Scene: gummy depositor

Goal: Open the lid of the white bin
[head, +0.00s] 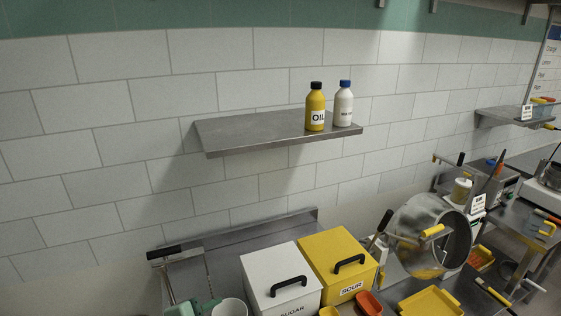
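The white bin (290,308) stands on the steel counter at the bottom centre in the head view. A black handle (288,285) stands up from the lid. Neither of my grippers shows in this view.
A yellow bin (350,288) labelled SOUR, with a black handle, stands close on the right. A white round container (230,307) is at the left front. A steel shelf (240,130) with two bottles hangs above. A steel drum (430,238) stands further right.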

